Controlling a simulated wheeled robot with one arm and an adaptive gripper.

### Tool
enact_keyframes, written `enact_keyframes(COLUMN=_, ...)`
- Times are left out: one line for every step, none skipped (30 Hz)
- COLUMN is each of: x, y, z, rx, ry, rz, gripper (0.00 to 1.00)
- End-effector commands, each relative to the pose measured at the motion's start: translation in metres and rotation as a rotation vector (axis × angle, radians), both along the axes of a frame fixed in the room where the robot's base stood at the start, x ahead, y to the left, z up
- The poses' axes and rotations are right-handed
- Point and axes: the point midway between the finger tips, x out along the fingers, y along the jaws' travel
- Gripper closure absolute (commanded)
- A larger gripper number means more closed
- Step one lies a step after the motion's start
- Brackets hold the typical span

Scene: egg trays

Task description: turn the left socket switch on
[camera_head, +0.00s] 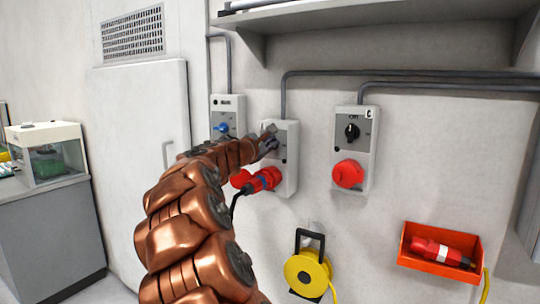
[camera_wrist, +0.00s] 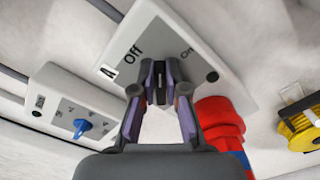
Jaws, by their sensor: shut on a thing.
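The left socket box (camera_head: 291,165) is a grey wall unit with a red plug (camera_head: 264,179) at its lower part. In the wrist view the same box (camera_wrist: 215,72) is marked A, Off and On. Its dark switch knob (camera_wrist: 160,92) is between my fingers and mostly hidden by them. My gripper (camera_wrist: 160,84) is shut on this knob; in the head view my gripper (camera_head: 268,141) is at the upper part of the box. I cannot tell which label the knob points to. The red plug (camera_wrist: 220,115) is close beside my gripper.
A box with a blue knob (camera_head: 222,127) is to the left. A box with a black knob (camera_head: 352,131) and red socket (camera_head: 348,174) is to the right. A yellow cable reel (camera_head: 307,272) and an orange bin (camera_head: 415,261) are lower. A shelf (camera_head: 375,14) is above.

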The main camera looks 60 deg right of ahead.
Motion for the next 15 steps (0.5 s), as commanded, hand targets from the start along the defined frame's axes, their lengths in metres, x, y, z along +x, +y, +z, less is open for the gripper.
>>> enact_keyframes(x=0.0004, y=0.0002, z=-0.01, rx=0.002, ry=-0.044, rz=0.001, gripper=1.0)
enact_keyframes(x=0.0002, y=0.0004, z=-0.0101, rx=0.003, ry=-0.073, rz=0.001, gripper=1.0)
enact_keyframes(x=-0.0003, y=0.0004, z=-0.011, rx=0.006, ry=-0.112, rz=0.001, gripper=1.0)
enact_keyframes(x=-0.0008, y=0.0003, z=-0.0116, rx=0.007, ry=-0.139, rz=0.001, gripper=1.0)
enact_keyframes(x=-0.0015, y=0.0, z=-0.0123, rx=0.009, ry=-0.168, rz=0.0, gripper=1.0)
enact_keyframes(x=-0.0023, y=-0.0002, z=-0.0136, rx=0.011, ry=-0.206, rz=-0.001, gripper=1.0)
enact_keyframes(x=-0.0027, y=-0.0003, z=-0.0143, rx=0.013, ry=-0.234, rz=-0.001, gripper=1.0)
enact_keyframes(x=-0.003, y=-0.0003, z=-0.0146, rx=0.013, ry=-0.263, rz=-0.001, gripper=1.0)
enact_keyframes(x=-0.0028, y=0.0, z=-0.0147, rx=0.014, ry=-0.3, rz=0.0, gripper=1.0)
enact_keyframes(x=-0.0026, y=0.0002, z=-0.0149, rx=0.015, ry=-0.328, rz=0.001, gripper=1.0)
enact_keyframes(x=-0.0026, y=0.0003, z=-0.0151, rx=0.017, ry=-0.356, rz=0.001, gripper=1.0)
enact_keyframes(x=-0.0028, y=0.0003, z=-0.0155, rx=0.017, ry=-0.39, rz=0.002, gripper=1.0)
enact_keyframes(x=-0.0031, y=0.0002, z=-0.0162, rx=0.019, ry=-0.416, rz=0.001, gripper=1.0)
enact_keyframes(x=-0.0033, y=0.0001, z=-0.0169, rx=0.022, ry=-0.442, rz=0.001, gripper=1.0)
enact_keyframes(x=-0.0037, y=-0.0001, z=-0.0173, rx=0.023, ry=-0.474, rz=0.001, gripper=1.0)
